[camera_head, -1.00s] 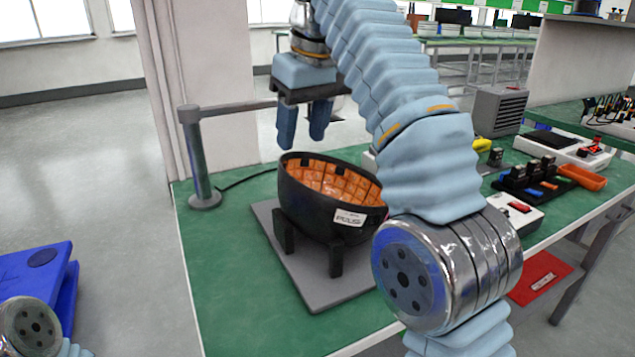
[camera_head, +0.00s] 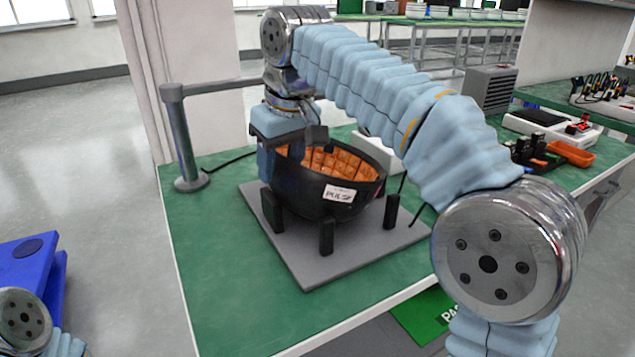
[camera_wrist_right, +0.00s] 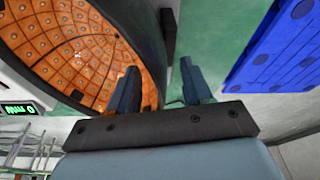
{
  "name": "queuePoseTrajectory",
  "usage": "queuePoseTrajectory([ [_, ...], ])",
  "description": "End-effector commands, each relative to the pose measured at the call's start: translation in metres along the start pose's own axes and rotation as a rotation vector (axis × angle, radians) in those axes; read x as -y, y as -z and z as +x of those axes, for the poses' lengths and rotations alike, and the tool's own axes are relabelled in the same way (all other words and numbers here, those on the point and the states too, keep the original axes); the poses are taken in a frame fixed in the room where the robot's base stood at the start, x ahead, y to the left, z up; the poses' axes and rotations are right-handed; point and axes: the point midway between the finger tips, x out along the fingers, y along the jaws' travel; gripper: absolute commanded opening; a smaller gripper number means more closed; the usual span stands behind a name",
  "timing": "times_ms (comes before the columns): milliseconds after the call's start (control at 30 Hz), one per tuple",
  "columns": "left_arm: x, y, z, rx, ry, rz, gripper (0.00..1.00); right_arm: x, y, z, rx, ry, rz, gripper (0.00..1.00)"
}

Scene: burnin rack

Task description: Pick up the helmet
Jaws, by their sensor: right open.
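The helmet (camera_head: 318,205) is a black bowl with an orange padded inside and a white label, resting open side up on dark posts on a grey plate (camera_head: 320,272). It also fills the upper left of the right wrist view (camera_wrist_right: 140,25). My right gripper (camera_head: 283,172) is at the helmet's left rim. In the right wrist view its two fingers (camera_wrist_right: 157,88) are apart, one over the orange inside and one outside, with the rim between them. I cannot tell whether they touch it. My left gripper is not in view; only part of my left arm shows at lower left.
The green table (camera_head: 215,270) is clear in front of and left of the plate. Black parts and an orange tray (camera_head: 571,153) lie at right. A blue object (camera_head: 30,262) is at far left.

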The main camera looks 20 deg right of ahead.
Motion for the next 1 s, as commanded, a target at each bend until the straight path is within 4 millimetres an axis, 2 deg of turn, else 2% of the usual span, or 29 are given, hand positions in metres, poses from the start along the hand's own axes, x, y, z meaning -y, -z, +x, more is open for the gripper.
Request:
queuePoseTrajectory([
  [33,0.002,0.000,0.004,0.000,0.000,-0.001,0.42,0.000,-0.002,0.011,0.001,0.000,0.000,0.49],
  [133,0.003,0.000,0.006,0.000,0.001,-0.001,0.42,0.000,-0.001,0.021,0.000,0.000,0.000,0.49],
  [400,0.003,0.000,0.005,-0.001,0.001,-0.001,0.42,0.000,0.000,0.023,-0.001,0.001,0.001,0.49],
  [733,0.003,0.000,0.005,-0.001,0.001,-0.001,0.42,0.000,0.000,0.023,-0.001,0.001,0.001,0.00],
  [1000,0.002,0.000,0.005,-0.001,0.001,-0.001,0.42,0.000,0.000,0.022,-0.004,0.001,-0.001,0.00],
])
